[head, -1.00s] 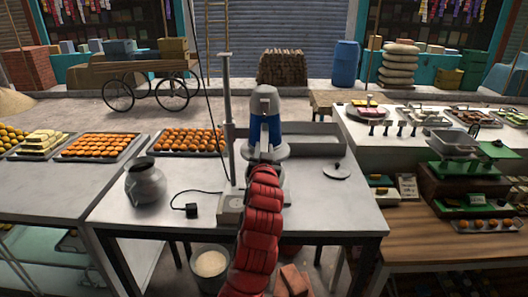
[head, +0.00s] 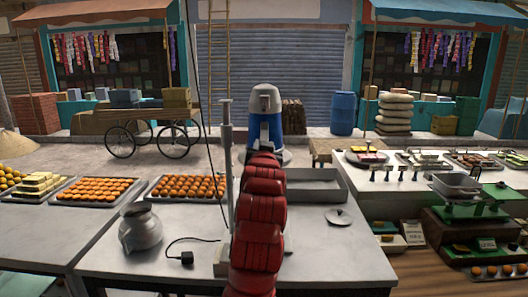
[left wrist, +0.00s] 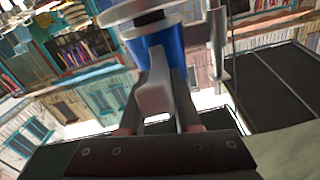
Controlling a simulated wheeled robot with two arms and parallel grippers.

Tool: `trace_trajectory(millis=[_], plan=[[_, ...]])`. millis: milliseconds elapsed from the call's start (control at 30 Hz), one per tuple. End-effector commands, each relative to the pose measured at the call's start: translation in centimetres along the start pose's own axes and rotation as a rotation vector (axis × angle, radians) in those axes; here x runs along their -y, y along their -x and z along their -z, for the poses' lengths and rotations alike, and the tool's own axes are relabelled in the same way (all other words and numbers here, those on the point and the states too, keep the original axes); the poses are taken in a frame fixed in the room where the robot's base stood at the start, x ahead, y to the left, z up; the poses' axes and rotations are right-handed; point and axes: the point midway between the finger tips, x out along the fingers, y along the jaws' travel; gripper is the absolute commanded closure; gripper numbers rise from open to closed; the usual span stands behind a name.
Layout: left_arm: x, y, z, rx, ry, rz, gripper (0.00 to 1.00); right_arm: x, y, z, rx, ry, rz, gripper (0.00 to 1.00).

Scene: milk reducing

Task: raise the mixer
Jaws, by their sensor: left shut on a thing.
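The mixer (head: 265,125), a grey-topped motor with a blue body, stands up in the middle of the head view, beside a thin grey upright post (head: 226,150). Its top is above the post's top. My red left arm reaches up to it and hides its lower part and my gripper in that view. In the left wrist view the blue body (left wrist: 172,55) is close in front. My left gripper (left wrist: 160,108) is shut on the mixer's grey handle (left wrist: 153,92). My right gripper is in neither view.
On the metal table (head: 130,262) are a grey pot (head: 140,229) at left, a black plug with cord (head: 187,257), a shallow tray (head: 318,193) behind and a round lid (head: 338,216) at right. Sweets trays (head: 97,190) lie at left; a counter with scales (head: 470,190) is at right.

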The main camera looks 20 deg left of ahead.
Motion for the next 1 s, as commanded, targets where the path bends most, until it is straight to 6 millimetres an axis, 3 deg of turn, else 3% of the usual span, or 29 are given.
trace_trajectory(millis=[33,67,200,500,667,767,1000], plan=[[0.0,0.0,0.0,-0.001,-0.001,-0.001,1.0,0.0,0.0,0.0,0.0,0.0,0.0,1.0],[0.0,0.0,0.0,0.0,-0.001,-0.001,0.65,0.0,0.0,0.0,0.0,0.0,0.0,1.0],[0.0,0.0,0.0,0.0,0.0,-0.001,0.39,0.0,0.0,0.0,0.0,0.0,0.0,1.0],[0.0,0.1,-0.1,0.0,0.0,0.0,0.38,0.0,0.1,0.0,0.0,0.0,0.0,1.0],[-0.1,1.3,-0.2,-0.003,0.0,0.0,0.38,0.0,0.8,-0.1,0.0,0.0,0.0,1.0],[-0.2,3.0,-0.4,-0.005,0.002,-0.002,0.38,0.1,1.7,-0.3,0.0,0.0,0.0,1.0],[-0.2,9.3,-0.5,-0.007,0.001,-0.003,0.38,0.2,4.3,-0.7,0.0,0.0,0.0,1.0]])
